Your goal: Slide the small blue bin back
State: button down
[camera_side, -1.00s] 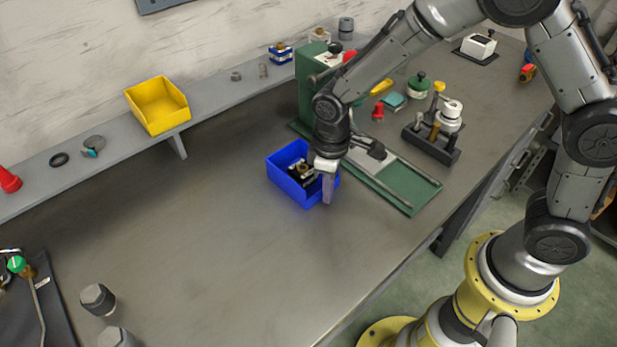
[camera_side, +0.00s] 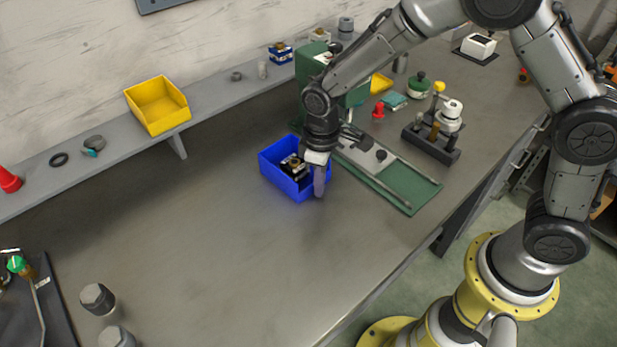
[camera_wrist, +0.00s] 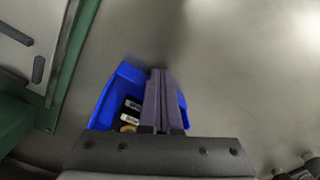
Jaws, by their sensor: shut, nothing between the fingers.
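The small blue bin (camera_side: 276,167) stands on the grey bench near its middle, with small dark and brass parts (camera_side: 294,166) inside it. It also shows in the wrist view (camera_wrist: 112,97), partly hidden behind my fingers. My gripper (camera_side: 319,192) is shut and empty, pointing down at the bin's front right side. In the wrist view my closed fingers (camera_wrist: 156,100) overlap the bin. The fingers look to be against or very close to the bin's wall; I cannot tell for certain whether they touch.
A green machine base (camera_side: 400,185) lies just right of the bin. A block with posts (camera_side: 432,143) stands farther right. A yellow bin (camera_side: 158,106) sits on the raised back shelf (camera_side: 213,95).

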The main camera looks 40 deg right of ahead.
aim_at(292, 159)
jog(key=shift+w, duration=0.5)
jog(key=shift+w, duration=0.1)
jog(key=shift+w, duration=0.9)
jog(key=shift+w, duration=0.15)
jog(key=shift+w, duration=0.9)
jog(key=shift+w, duration=1)
jog(key=shift+w, duration=0.95)
